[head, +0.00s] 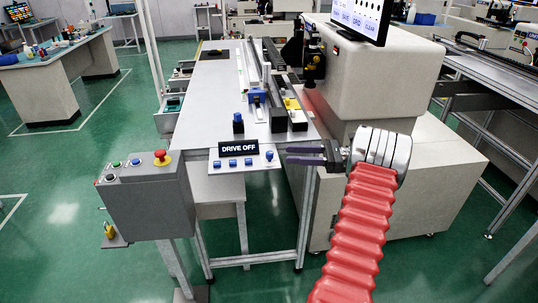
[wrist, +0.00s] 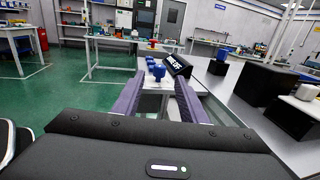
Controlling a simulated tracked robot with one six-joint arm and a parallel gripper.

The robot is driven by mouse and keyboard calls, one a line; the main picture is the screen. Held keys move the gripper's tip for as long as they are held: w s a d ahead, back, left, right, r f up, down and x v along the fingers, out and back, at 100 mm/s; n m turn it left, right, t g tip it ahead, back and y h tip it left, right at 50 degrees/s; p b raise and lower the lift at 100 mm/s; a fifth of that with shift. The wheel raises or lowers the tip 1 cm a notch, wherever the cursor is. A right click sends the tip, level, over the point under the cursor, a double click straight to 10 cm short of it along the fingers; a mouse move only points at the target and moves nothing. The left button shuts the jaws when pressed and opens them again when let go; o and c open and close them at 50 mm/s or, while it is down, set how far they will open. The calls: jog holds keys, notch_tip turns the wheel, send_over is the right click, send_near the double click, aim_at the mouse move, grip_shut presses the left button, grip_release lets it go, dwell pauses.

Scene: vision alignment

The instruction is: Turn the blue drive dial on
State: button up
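A black sign reading "DRIVE OFF" (head: 239,148) stands at the front edge of the bench. Several small blue controls sit on the panel below it. The blue dial (head: 269,156) at the right end, beside the sign, is nearest my gripper; I take it for the drive dial. My gripper (head: 287,155) points left, its dark fingers parallel and apart with nothing between them. Its tips are just right of that dial. In the wrist view, the sign (wrist: 178,66) and a blue knob (wrist: 158,71) show beyond the open fingers. The dial's marking is too small to read.
A grey control box (head: 148,190) with a red-and-yellow stop button (head: 161,157) stands left of the panel. A larger blue knob (head: 238,122) stands on the bench behind the sign. A big beige machine (head: 375,80) with a screen stands at the right.

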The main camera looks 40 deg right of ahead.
aim_at(269, 152)
jog(key=x, duration=0.8)
jog(key=shift+w+a, duration=0.25)
jog(key=shift+w, duration=0.05)
jog(key=shift+c, duration=0.4)
